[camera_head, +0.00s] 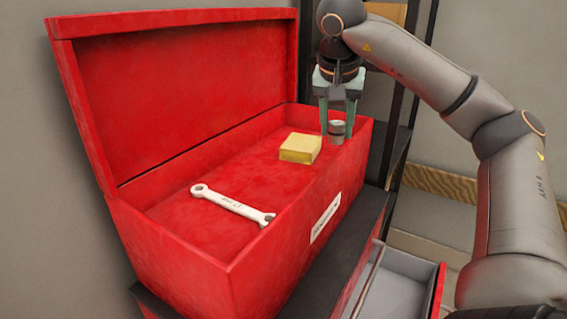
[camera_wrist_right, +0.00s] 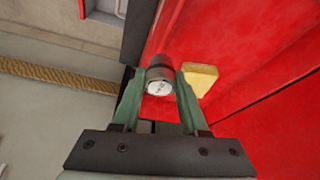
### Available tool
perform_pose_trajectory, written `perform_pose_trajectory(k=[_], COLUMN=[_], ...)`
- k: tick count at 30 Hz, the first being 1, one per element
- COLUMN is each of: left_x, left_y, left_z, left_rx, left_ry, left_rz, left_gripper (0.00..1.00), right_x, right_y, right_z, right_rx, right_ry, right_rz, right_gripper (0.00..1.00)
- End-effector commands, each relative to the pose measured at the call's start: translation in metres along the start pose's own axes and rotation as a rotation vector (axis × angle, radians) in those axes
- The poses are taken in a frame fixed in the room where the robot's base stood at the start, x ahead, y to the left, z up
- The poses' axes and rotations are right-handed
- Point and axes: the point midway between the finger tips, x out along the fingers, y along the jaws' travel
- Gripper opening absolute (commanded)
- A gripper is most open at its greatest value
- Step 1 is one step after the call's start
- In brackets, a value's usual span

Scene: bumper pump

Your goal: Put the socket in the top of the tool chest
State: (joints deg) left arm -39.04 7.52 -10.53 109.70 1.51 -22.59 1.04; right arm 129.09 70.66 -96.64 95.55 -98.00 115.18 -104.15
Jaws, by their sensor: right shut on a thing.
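A small dark metal socket (camera_head: 337,128) is held between the green fingers of my right gripper (camera_head: 337,122). In the right wrist view the socket (camera_wrist_right: 159,82) sits between the fingertips, its pale end face toward the camera. The gripper points down at the right end of the open red tool chest (camera_head: 175,245), by its right wall; I cannot tell the socket's exact height over the wall. The chest's top compartment has its lid (camera_head: 180,90) raised. My left gripper is not in view.
Inside the top compartment lie a yellow block (camera_head: 300,148), left of the socket, and a white wrench (camera_head: 232,204) nearer the front. The red floor around them is clear. An open drawer (camera_head: 395,285) sticks out below the chest. A dark shelf frame stands behind the arm.

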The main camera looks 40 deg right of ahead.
Motion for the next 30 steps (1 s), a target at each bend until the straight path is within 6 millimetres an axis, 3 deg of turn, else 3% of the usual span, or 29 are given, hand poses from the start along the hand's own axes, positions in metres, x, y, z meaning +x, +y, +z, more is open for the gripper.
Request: perform_pose_trajectory(k=[14, 21, 30], left_x=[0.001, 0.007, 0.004], left_y=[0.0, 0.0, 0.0], left_z=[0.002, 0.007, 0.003], left_rx=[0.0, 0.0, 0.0], left_ry=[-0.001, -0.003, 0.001], left_rz=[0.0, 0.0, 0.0], left_gripper=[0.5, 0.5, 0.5], right_x=[0.03, 0.066, 0.091], right_y=[-0.054, -0.088, -0.107], right_z=[-0.004, -0.002, 0.001], right_rx=[-0.004, -0.002, -0.001], right_ry=[-0.002, -0.002, -0.001], right_rz=[0.001, 0.003, 0.001], right_gripper=[0.0, 0.0, 0.0])
